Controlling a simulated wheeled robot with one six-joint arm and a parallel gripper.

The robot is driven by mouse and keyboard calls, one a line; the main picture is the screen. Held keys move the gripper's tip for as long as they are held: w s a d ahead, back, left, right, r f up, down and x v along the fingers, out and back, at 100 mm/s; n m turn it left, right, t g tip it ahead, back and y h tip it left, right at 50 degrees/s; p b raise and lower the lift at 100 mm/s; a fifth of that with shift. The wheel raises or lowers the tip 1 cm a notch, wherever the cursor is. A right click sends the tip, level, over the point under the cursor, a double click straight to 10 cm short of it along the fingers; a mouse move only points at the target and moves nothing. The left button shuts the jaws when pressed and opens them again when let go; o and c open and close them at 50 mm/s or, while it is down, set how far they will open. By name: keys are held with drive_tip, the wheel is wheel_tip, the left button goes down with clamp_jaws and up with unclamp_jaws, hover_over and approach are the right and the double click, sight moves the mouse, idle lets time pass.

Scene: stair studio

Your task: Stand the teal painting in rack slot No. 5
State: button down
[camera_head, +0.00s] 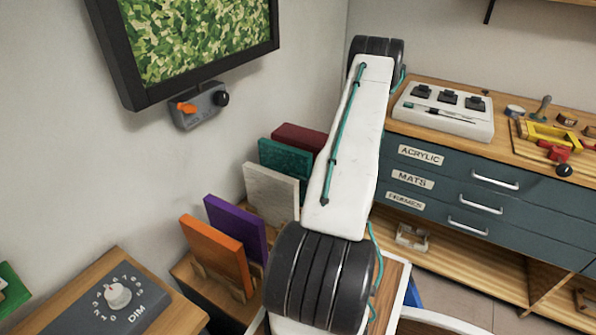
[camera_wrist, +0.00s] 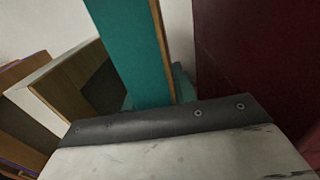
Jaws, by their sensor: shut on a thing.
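The teal painting (camera_head: 285,158) stands roughly upright at the rack, between a white painting (camera_head: 271,192) and a dark red painting (camera_head: 300,138). In the wrist view its teal face and wooden edge (camera_wrist: 130,50) rise just beyond the dark finger edge of my gripper (camera_wrist: 165,118), which is shut on it. My arm hides the gripper in the head view. The painting's lower edge is hidden, so I cannot tell whether it rests on the rack floor. No slot numbers are readable.
An orange painting (camera_head: 218,255) and a purple painting (camera_head: 237,228) stand nearer in the wooden rack, with a gap before the white one. The dark red painting (camera_wrist: 240,60) is close on the right in the wrist view. A drawer cabinet (camera_head: 470,185) stands at right.

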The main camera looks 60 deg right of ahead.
drive_tip(key=shift+f, duration=2)
drive_tip(key=c, duration=1.1)
unclamp_jaws()
drive_tip(key=shift+o, duration=0.2)
drive_tip(key=s, duration=0.7)
drive_tip(key=shift+s, duration=0.4)
drive_tip(key=shift+a, duration=0.15)
